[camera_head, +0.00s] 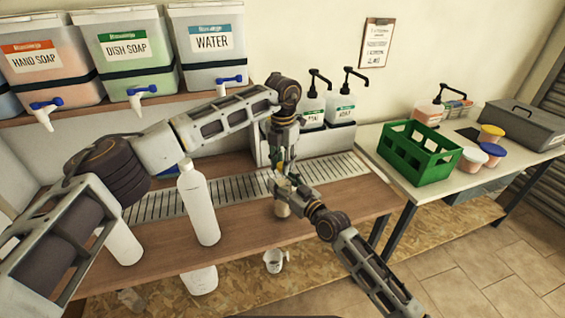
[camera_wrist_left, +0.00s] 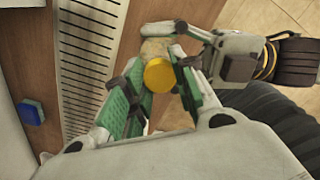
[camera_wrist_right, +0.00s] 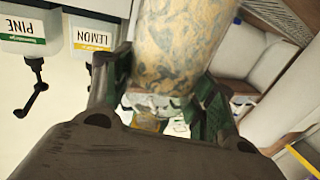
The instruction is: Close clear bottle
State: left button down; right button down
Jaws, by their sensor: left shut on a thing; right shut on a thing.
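The clear bottle (camera_head: 282,210) stands at the front of the counter, partly hidden by my grippers. In the right wrist view its see-through body (camera_wrist_right: 180,45) fills the top middle. My right gripper (camera_head: 287,188) is shut on the bottle from the right side. My left gripper (camera_head: 282,168) reaches down from above and is shut on a yellow cap (camera_wrist_left: 159,75), which shows between its green pads in the left wrist view. The cap is over the bottle's top. Whether it sits on the neck or just above it, I cannot tell.
A white bottle (camera_head: 198,203) stands left on the counter beside the drip grate (camera_head: 240,188). Soap and water drums (camera_head: 212,45) stand on the shelf above. Pump bottles (camera_head: 340,108) stand behind. A green crate (camera_head: 420,152) is on the right table.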

pick_arm(q)
jog(key=m, duration=0.3)
jog(key=shift+a+m, duration=0.1)
jog(key=shift+m, duration=0.3)
jog(key=c, duration=1.1)
grip_release()
jog(key=shift+r, duration=5.95)
pick_arm(e)
jog(key=shift+c, duration=2)
grip_release()
jog(key=shift+d, duration=0.1)
